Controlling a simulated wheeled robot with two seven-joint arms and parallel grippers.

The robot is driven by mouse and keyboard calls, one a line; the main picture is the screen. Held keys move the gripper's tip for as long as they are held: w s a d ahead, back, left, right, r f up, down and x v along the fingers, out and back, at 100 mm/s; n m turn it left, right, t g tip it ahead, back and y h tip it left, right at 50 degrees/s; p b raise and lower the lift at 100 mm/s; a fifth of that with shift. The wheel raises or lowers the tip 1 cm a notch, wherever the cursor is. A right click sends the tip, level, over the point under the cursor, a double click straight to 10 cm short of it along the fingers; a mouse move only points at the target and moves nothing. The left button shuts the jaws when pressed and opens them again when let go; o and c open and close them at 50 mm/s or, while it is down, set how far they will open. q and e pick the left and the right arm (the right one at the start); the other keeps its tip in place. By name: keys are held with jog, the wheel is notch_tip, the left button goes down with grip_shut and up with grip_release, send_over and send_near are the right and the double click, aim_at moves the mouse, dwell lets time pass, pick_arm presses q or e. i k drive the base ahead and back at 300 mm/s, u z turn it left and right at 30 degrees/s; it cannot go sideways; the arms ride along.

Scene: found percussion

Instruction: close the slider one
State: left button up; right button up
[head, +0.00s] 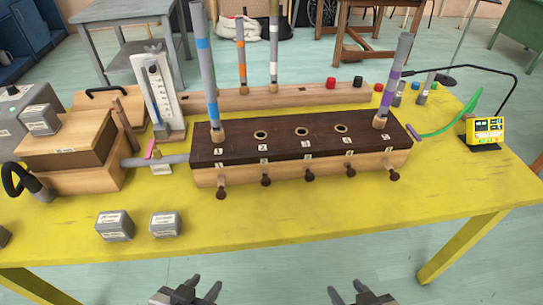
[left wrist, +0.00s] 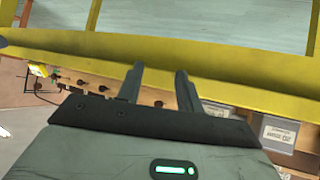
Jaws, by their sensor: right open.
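The slider box has a dark top (head: 290,143) and a light wood front, with holes and labels numbered from 1 on the left. Slider one's dark round knob (head: 221,194) sticks out of the front below the left label on a short stem. Other slider knobs (head: 310,177) line the same front; the rightmost (head: 394,177) also stands out on a visible stem. My left gripper (head: 206,284) is open and empty, low in front of the table; its spread fingers show in the left wrist view (left wrist: 158,72). My right gripper (head: 346,288) is open and empty, also in front of the table.
Tubes (head: 206,70) stand in the end holes. A wooden bellows-like block (head: 65,145) is at left, a yellow meter (head: 484,131) at right.

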aim_at(221, 195)
jog(key=k, duration=0.5)
jog(key=z, duration=1.75)
jog(key=i, duration=1.15)
jog(key=u, duration=2.2)
